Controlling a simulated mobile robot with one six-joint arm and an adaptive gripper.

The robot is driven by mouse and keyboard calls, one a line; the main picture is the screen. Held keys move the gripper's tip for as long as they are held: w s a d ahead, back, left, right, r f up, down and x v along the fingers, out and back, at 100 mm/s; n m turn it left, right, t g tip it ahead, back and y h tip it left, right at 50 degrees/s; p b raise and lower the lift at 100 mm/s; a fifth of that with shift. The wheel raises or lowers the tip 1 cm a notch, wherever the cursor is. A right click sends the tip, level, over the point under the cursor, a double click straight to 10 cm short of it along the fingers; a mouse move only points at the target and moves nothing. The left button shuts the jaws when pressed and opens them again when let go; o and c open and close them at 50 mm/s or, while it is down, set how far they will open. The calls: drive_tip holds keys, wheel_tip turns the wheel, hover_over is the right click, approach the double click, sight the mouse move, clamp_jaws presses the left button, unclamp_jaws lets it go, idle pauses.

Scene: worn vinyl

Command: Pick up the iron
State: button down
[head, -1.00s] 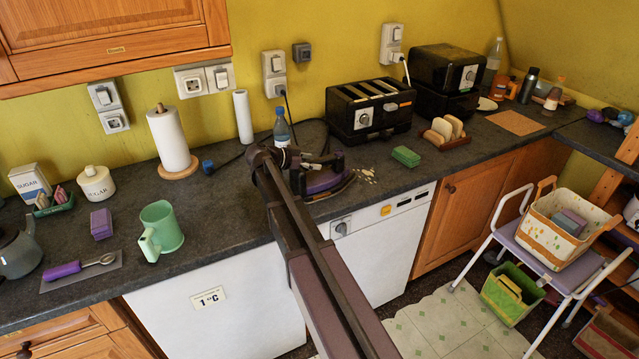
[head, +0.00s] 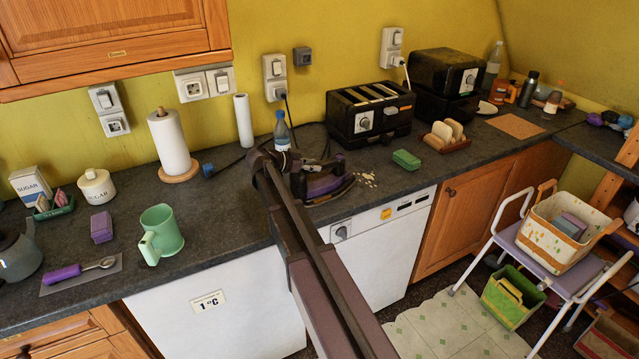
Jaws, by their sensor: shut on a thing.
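The iron (head: 328,187) is purple and black, on the dark worktop behind the end of my arm, in the middle of the head view. Its pointed front faces right. My gripper (head: 297,166) is at the iron's left and top, shut on it; the arm hides part of the iron and most of the fingers. I cannot tell clearly whether the iron's base touches the worktop.
A toaster (head: 369,109) stands close behind and right of the iron. A water bottle (head: 282,131) is just behind my gripper. A green sponge (head: 406,160) and scattered crumbs (head: 367,179) lie to the right. A green jug (head: 160,235) stands to the left, with bare worktop between.

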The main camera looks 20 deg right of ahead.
drive_tip(key=shift+r, duration=0.2)
drive_tip(key=shift+r+p, duration=1.75)
drive_tip(key=shift+p, duration=0.2)
drive_tip(key=s+d+r+p, duration=0.1)
drive_tip(key=s, duration=1.5)
drive_tip(key=shift+d, duration=0.25)
